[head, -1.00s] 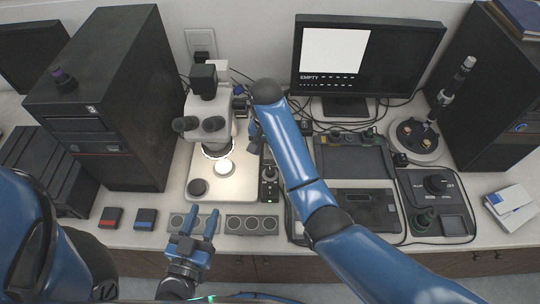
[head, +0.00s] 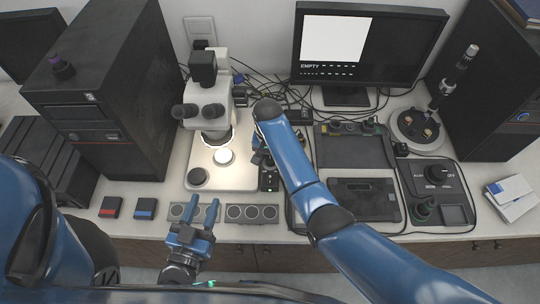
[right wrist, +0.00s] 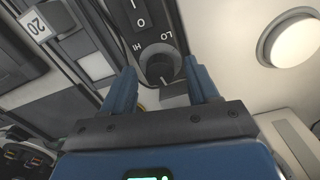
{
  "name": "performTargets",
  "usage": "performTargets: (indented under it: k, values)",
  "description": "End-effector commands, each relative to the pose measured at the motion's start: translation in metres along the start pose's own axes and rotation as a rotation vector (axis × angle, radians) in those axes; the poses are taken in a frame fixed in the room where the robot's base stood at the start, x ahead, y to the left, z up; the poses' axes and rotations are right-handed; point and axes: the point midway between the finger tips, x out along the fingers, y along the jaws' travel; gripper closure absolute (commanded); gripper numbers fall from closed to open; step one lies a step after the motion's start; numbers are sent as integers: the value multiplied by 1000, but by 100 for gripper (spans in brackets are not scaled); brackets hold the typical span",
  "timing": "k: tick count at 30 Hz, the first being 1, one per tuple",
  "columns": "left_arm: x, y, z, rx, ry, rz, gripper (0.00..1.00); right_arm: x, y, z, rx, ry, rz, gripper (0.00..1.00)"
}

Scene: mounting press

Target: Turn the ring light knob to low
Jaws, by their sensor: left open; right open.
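The ring light knob (right wrist: 160,64) is a dark round knob on a dark control box, with HI and LO printed beside it in the right wrist view. I cannot tell its exact setting. My right gripper (right wrist: 160,76) is open, its blue fingers on either side of the knob, with gaps showing; contact is not visible. In the head view the control box (head: 268,181) stands right of the microscope (head: 210,95), its knob hidden by my right gripper and arm. My left gripper (head: 192,212) is open and empty at the front edge of the table.
A rocker switch (right wrist: 140,15) is beyond the knob. The microscope base (head: 240,176) with its lit stage lies left of the box. A grey block with round wells (head: 250,214) is in front. Cables and a flat black device (head: 363,199) lie to the right.

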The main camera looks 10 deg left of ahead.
Motion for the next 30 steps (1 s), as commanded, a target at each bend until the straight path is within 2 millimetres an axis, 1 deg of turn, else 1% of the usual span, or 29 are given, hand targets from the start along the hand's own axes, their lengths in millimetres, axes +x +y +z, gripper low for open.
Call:
performTargets:
  k: [8, 18, 19, 25, 30]
  values:
    - [0, 0, 0, 0, 0, 0, 57, 1, 0, 0, 0, 0, 0, 40]
    - [0, 0, 0, 0, 0, 0, 57, 1, 0, 0, 0, 0, 0, 93]
    - [0, 0, 0, 0, 0, 0, 57, 1, 0, 0, 0, 0, 0, 96]
    - [0, 0, -1, 0, 0, 0, 57, 0, 0, 0, -11, 0, 1, 96]
    - [0, 0, -4, 0, 0, 0, 57, -1, 0, 0, -60, 1, 1, 96]
